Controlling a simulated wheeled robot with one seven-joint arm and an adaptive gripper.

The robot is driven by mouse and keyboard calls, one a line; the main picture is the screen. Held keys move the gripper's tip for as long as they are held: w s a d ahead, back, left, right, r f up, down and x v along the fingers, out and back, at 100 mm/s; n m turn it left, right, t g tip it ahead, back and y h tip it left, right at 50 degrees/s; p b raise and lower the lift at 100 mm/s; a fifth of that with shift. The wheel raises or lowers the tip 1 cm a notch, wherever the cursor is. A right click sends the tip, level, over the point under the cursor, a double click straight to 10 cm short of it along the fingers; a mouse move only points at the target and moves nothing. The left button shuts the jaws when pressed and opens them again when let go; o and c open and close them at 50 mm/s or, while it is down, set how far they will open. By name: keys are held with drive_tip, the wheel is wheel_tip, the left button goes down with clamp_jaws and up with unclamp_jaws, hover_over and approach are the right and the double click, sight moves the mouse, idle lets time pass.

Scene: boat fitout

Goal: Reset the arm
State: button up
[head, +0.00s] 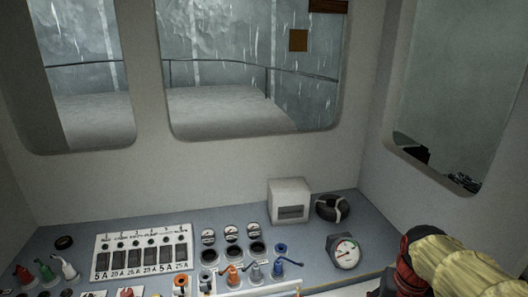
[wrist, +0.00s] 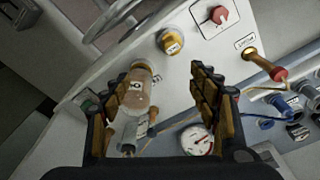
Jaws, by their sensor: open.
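My gripper (wrist: 165,88) is open in the wrist view, its two brown padded fingers spread apart. Nothing is clamped between them. A clear bottle-like object with a pinkish body and a pale label (wrist: 138,92) shows beside the left finger; I cannot tell whether it touches it. In the head view my arm in its yellow cover is at the lower right, over the console's right end. The gripper's fingers cannot be made out there.
The grey console (head: 70,238) holds a labelled switch panel (head: 143,250), coloured levers (head: 233,275), a white box (head: 289,201), a black-and-white round object (head: 333,208) and a dial gauge (head: 344,251). The wrist view shows a red knob (wrist: 219,14) and yellow knob (wrist: 170,40). Windows stand behind.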

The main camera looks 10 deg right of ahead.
drive_tip(key=s+a+f+n+t+b, duration=0.1)
drive_tip(key=a+f+b, duration=0.1)
drive_tip(key=a+b, duration=0.2)
drive_tip(key=s+a+f+n+t+b, duration=0.1)
drive_tip(key=a+f+n+t+b, duration=0.1)
drive_tip(key=a+b, duration=0.2)
drive_tip(key=s+a+f+n+t+b, duration=0.1)
drive_tip(key=s+a+f+n+b, duration=0.1)
drive_tip(key=a+b, duration=0.2)
drive_tip(key=shift+s+a+f, duration=0.1)
drive_tip(key=shift+a, duration=1.15)
drive_tip(key=shift+a+f+n+y+b, duration=0.1)
drive_tip(key=shift+a+n+y+b, duration=0.2)
drive_tip(key=shift+a+n+b, duration=0.15)
